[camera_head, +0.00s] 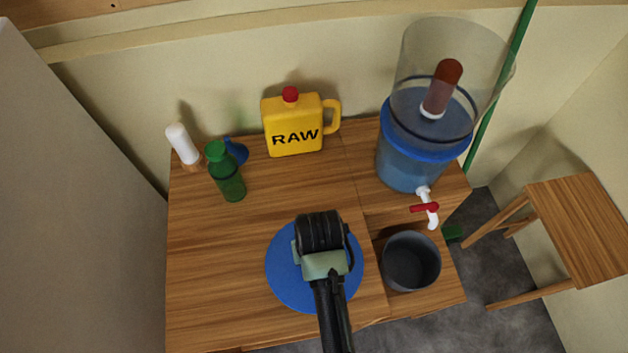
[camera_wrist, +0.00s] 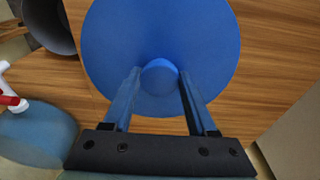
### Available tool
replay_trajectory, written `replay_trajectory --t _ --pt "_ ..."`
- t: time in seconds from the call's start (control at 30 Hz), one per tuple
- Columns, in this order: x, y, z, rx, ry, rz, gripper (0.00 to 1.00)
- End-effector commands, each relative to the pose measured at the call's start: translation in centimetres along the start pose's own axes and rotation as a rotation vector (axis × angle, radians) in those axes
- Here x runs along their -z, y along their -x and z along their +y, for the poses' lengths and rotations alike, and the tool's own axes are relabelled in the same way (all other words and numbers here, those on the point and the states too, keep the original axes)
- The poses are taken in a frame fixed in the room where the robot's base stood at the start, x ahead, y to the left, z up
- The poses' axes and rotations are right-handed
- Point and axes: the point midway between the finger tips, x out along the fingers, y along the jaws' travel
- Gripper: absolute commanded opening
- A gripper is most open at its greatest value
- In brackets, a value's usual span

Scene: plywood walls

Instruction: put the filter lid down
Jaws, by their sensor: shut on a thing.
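The filter lid (camera_head: 285,280) is a flat blue disc over the front middle of the wooden table. It fills the top of the wrist view (camera_wrist: 160,35), with a round blue knob (camera_wrist: 159,76) at its centre. My gripper (camera_wrist: 158,85) is shut on the knob, one finger on each side. In the head view my gripper and arm cover the middle of the lid. I cannot tell whether the lid touches the table. The water filter (camera_head: 425,130), a clear upper vessel on a blue lower one, stands at the back right with its top open and a red-brown filter candle inside.
A dark grey pot (camera_head: 411,262) stands under the tap (camera_head: 427,208), just right of the lid. A yellow RAW jug (camera_head: 296,125), a green bottle (camera_head: 226,172), a blue funnel-like thing (camera_head: 237,151) and a white cylinder (camera_head: 183,144) stand along the back. The table's left front (camera_head: 210,285) is clear.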

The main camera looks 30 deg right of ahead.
Motion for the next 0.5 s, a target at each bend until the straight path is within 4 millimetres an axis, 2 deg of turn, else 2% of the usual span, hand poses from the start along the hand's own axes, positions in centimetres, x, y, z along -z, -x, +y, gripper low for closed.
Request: replay_trajectory --t 0.1,0.2,0.5 --pt "-0.3 -1.9 0.0 0.000 0.001 -0.004 0.00" --pt "-0.4 -2.8 0.0 0.000 0.001 -0.002 0.00" --pt "-0.4 -3.0 0.0 0.000 0.000 -0.001 0.00"
